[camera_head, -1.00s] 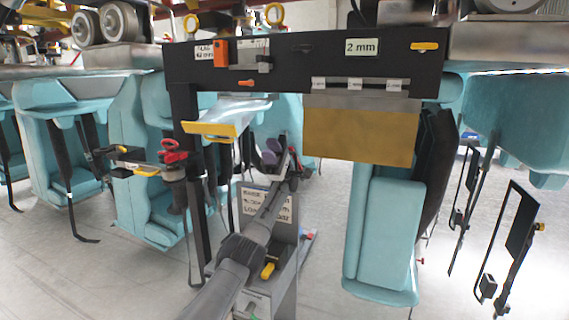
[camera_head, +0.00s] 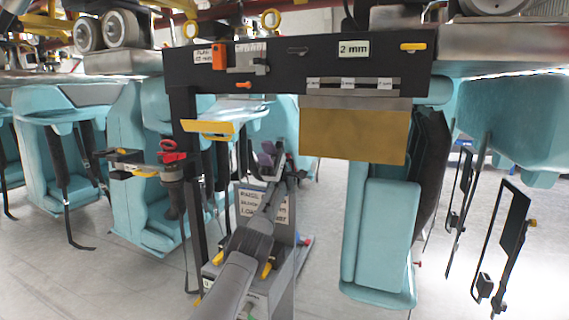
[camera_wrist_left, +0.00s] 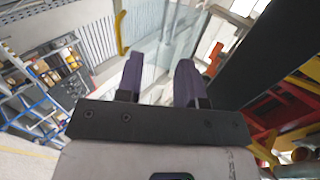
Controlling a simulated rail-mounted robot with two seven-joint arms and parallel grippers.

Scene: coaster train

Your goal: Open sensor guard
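The sensor guard seems to be the clear, glossy panel (camera_head: 236,110) with a yellow lip (camera_head: 208,127), hanging tilted under the left part of the black beam. In the left wrist view a clear panel (camera_wrist_left: 150,30) with a yellow bar (camera_wrist_left: 121,33) lies beyond the fingers. My left gripper (camera_head: 268,152) has purple fingers and is below and to the right of the yellow lip, apart from it in the head view. Its two fingers (camera_wrist_left: 160,78) stand apart with nothing between them in the wrist view. My right gripper is not in view.
The black beam (camera_head: 290,62) carries a "2 mm" label and a hanging brown plate (camera_head: 354,134). A black post (camera_head: 187,200) and a tool holder (camera_head: 140,162) stand left of my gripper. A grey labelled stand (camera_head: 280,235) is below. Teal seats (camera_head: 383,235) hang around.

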